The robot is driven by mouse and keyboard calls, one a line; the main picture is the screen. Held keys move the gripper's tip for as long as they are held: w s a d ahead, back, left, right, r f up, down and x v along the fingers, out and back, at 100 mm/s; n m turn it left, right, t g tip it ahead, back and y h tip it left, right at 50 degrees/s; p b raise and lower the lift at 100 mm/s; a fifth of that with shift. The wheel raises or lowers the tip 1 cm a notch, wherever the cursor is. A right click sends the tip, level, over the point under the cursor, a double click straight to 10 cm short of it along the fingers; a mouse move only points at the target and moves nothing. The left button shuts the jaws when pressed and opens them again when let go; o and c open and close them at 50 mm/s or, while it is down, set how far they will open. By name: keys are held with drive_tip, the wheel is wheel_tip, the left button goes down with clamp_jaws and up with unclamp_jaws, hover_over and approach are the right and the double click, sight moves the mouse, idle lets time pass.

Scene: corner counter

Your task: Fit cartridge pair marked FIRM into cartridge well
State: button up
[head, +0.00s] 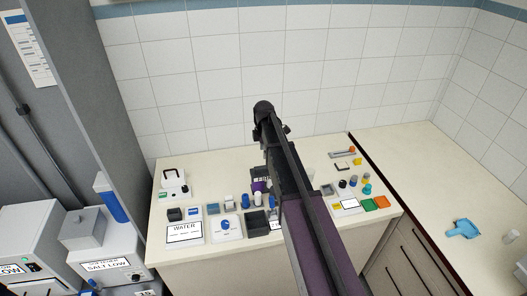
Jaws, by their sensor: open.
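I cannot make out the FIRM mark anywhere in the head view, so I cannot tell which small part is the cartridge pair. The cartridge well cannot be named for sure either. A dark open-topped block (257,222) stands at the front middle of the counter, left of my arm. A small purple piece (259,187) shows beside my arm. My arm crosses the middle of the counter and hides part of it. I cannot make out my gripper's fingers.
A WATER panel (185,232), a white panel with a blue knob (226,227) and a white box with a dark handle (173,182) stand left. Green (367,205) and orange (381,202) pieces lie right. A blue scoop (463,229) lies on the mostly clear right counter.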

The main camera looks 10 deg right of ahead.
drive_tip(key=shift+r+p, duration=1.15)
drive_tip(key=shift+r, duration=0.35)
drive_tip(key=s+a+m, duration=0.2)
drive_tip(key=s+m, duration=1.6)
drive_tip(key=s, duration=1)
drive_tip(key=shift+a, duration=0.2)
